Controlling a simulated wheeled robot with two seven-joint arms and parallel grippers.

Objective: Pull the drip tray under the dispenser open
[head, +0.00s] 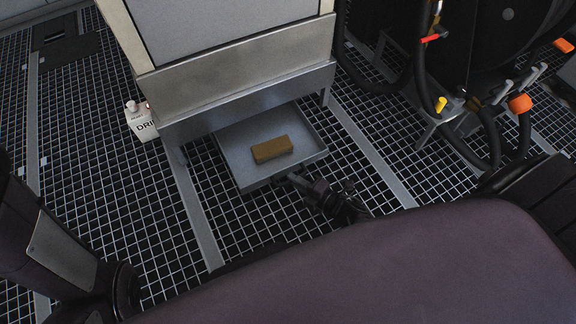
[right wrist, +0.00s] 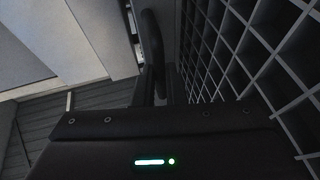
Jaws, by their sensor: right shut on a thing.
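The dispenser (head: 230,60) is a grey cabinet at the upper middle of the head view. The grey drip tray (head: 236,167) stands partly out from under it, over the grating. A brown block (head: 272,149) lies in the tray. My right gripper (head: 296,180) is at the tray's front edge, shut on what seems to be its handle. In the right wrist view a dark curved bar, likely the handle (right wrist: 152,45), shows at the fingers. The grip itself is partly hidden. My left arm shows at the left of the head view, but its gripper is not clearly seen.
A white box (head: 141,122) with a partly hidden label stands left of the dispenser. Black hoses with red, yellow and orange parts (head: 520,103) hang at the right. The grated floor (head: 105,170) in front of the tray is clear apart from my own body.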

